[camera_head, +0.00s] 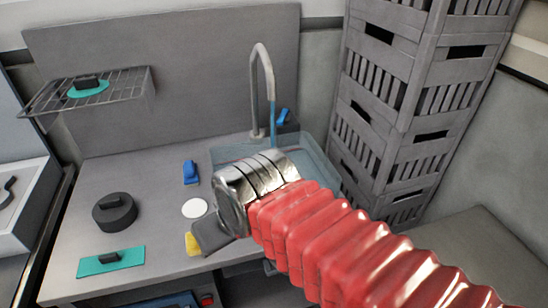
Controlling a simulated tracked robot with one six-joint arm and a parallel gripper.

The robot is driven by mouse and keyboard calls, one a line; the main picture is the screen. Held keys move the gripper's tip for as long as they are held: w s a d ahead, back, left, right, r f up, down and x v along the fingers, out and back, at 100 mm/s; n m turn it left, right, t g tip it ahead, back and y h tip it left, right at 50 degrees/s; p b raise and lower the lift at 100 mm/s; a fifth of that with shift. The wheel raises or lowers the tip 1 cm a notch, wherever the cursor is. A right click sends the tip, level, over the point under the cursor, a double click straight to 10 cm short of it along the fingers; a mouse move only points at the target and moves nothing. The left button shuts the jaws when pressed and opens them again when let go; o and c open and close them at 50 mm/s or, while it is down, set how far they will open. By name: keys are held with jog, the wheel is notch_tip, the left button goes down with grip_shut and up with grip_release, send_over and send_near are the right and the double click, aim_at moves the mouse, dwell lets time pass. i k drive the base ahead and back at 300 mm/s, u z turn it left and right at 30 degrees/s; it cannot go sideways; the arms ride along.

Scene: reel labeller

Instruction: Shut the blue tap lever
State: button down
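The blue tap lever (283,115) sits on a dark base just right of the tall curved metal tap (256,95), behind the sink. A blue stream (273,122) runs down from the spout. My arm, with red bellows and a metal wrist, reaches in from the lower right across the front of the sink. My gripper (210,236) seems to be the dark grey part below the wrist, over the counter, left of and nearer than the lever and apart from it. Its fingers are mostly hidden, so I cannot tell whether it is open.
The clear bluish sink (316,157) is partly behind my wrist. On the counter (150,185) are a blue item (190,172), a white disc (194,208), a black round weight (114,212), a teal plate (110,262) and something yellow (192,244). Grey crates (385,125) stand right; a wire shelf (118,88) hangs left.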

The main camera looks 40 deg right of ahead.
aim_at(284, 116)
jog(key=z, duration=0.9)
